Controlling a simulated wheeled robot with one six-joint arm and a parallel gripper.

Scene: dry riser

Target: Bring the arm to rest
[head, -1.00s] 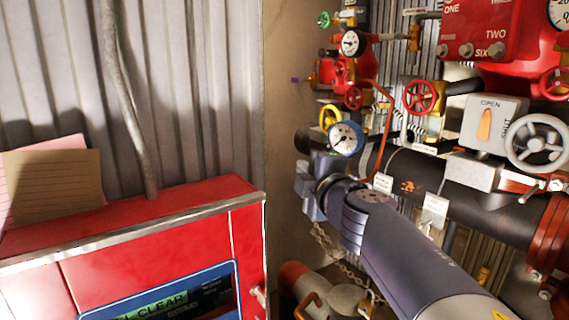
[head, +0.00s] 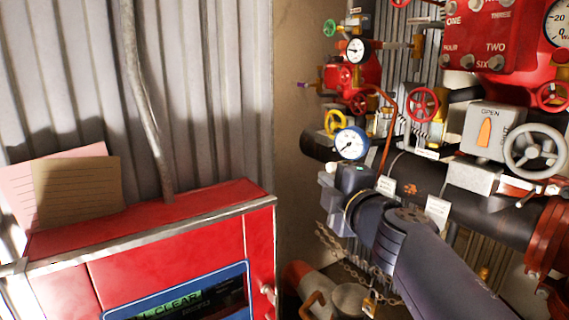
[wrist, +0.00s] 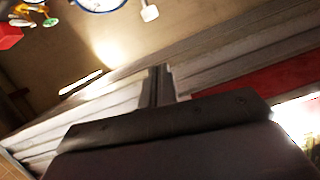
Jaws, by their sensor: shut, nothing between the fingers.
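My arm (head: 430,255) reaches up from the lower right in the head view. Its wrist end is in front of the dark horizontal pipe (head: 460,190), just below a blue-rimmed gauge (head: 351,143). The fingers are hard to make out there. In the wrist view my gripper (wrist: 158,85) shows beyond its dark body, with its two fingers close together, shut and empty. Nothing is seen touching the fingers.
A red cabinet (head: 170,240) with a display stands at the lower left, papers (head: 75,190) on top. Red, green and yellow handwheels, gauges and a grey wheel (head: 535,148) crowd the right. A chain (head: 345,255) hangs below my wrist. Corrugated wall (head: 220,90) fills the left.

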